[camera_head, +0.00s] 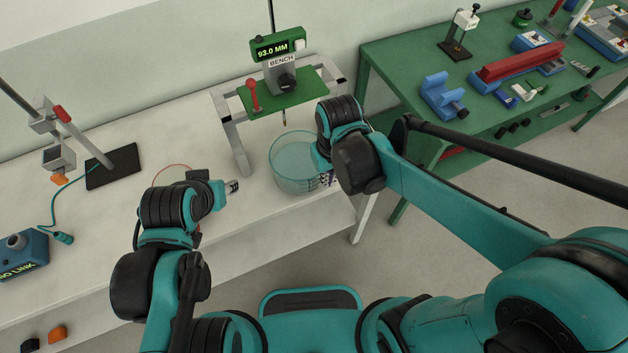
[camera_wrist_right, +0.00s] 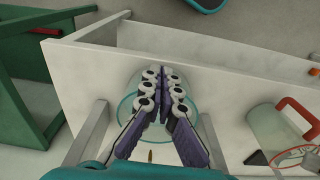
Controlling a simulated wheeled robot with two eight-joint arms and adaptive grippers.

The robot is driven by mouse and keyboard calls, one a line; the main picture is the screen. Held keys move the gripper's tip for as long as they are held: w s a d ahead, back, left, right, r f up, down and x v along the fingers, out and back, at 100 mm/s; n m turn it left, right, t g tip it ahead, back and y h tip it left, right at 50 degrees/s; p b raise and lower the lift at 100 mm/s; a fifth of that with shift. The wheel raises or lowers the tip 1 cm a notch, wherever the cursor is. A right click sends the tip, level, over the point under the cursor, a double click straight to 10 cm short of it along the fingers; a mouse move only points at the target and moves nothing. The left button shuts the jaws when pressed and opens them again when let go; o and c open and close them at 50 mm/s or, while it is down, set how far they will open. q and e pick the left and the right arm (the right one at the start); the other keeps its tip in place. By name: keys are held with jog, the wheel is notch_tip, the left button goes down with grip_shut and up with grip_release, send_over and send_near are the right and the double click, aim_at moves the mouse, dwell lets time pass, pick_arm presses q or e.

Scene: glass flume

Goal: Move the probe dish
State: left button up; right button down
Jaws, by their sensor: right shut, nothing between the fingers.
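The only dish in view, a round clear glass one (camera_head: 289,170), stands on the white bench below the gauge that reads 93.0 MM (camera_head: 274,48). My right gripper (camera_head: 326,179) is at the dish's right side, partly hidden by its wrist. In the right wrist view its fingers (camera_wrist_right: 164,78) are shut with nothing between them, and the dish (camera_wrist_right: 152,138) shows behind them. I cannot tell whether they touch the glass. My left gripper (camera_head: 232,186) is over the bench, left of the dish and apart from it; its fingers are too small to judge.
A green shelf on grey posts (camera_head: 290,100) stands over the dish's far side. A clear container with a red handle (camera_wrist_right: 281,126) shows in the right wrist view. A stand (camera_head: 112,165) and a blue NO LINK box (camera_head: 22,252) are at left. A green table (camera_head: 400,60) stands right.

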aim_at(314, 187)
jog(key=shift+n+g, duration=0.3)
jog(key=shift+g, duration=0.1)
jog(key=shift+w+a+f+b, duration=0.5)
jog(key=shift+w+f+b, duration=0.2)
jog(key=shift+f, duration=1.1)
jog(key=shift+w+a+f+b, duration=0.55)
jog(key=shift+f+b, duration=0.15)
jog(key=shift+f, duration=1.15)
jog(key=shift+w+a+f+b, duration=0.45)
jog(key=shift+w+f+b, duration=0.25)
jog(key=shift+f, duration=1.1)
jog(key=w, duration=0.2)
jog(key=w+a, duration=0.1)
jog(key=w, duration=0.1)
jog(key=w+a, duration=0.1)
jog(key=w, duration=0.1)
jog(key=shift+a, duration=0.15)
jog(key=shift+s, duration=0.1)
